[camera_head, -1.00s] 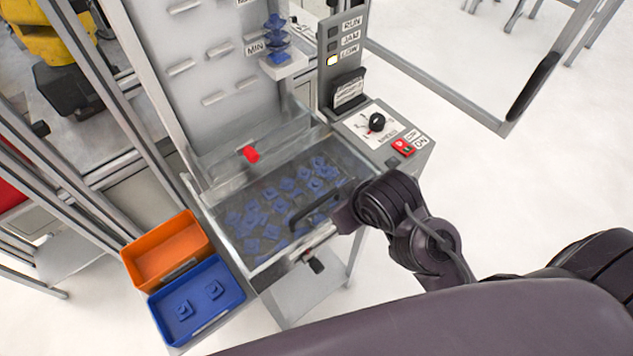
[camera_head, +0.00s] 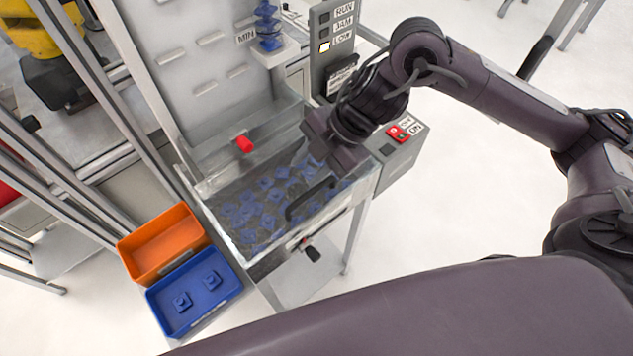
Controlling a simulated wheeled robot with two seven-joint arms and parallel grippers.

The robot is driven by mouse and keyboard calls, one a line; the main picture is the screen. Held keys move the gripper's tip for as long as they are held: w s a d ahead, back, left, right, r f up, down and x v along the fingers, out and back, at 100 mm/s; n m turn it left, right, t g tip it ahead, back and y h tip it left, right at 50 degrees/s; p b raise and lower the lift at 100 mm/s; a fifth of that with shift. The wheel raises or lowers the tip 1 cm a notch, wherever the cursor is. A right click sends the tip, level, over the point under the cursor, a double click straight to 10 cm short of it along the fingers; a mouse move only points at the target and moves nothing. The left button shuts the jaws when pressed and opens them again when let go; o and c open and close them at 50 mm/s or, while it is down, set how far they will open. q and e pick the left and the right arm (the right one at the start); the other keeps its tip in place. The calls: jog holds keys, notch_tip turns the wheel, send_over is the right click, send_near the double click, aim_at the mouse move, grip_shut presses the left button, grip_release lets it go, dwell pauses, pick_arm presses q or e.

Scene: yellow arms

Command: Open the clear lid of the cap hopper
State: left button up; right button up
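The cap hopper (camera_head: 256,262) is an open-framed metal bin with many blue caps (camera_head: 268,205) inside. Its clear lid (camera_head: 235,190) lies over the caps and looks shut. A black bar handle (camera_head: 309,199) sits on the lid near its front edge. My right gripper (camera_head: 328,160) is above the right part of the lid, pointing down, just behind the handle. It looks apart from the handle, and I cannot make out its fingers. My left gripper is not in view.
An orange bin (camera_head: 160,243) and a blue bin (camera_head: 195,292) with two caps stand at the left. A red knob (camera_head: 244,144) is at the hopper's back.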

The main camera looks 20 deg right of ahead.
aim_at(312, 192)
jog(key=s+d+g+h, duration=0.1)
jog(key=d, duration=0.3)
jog(key=p+x, duration=0.1)
jog(key=x, duration=0.6)
jog(key=shift+w, duration=0.1)
grip_shut()
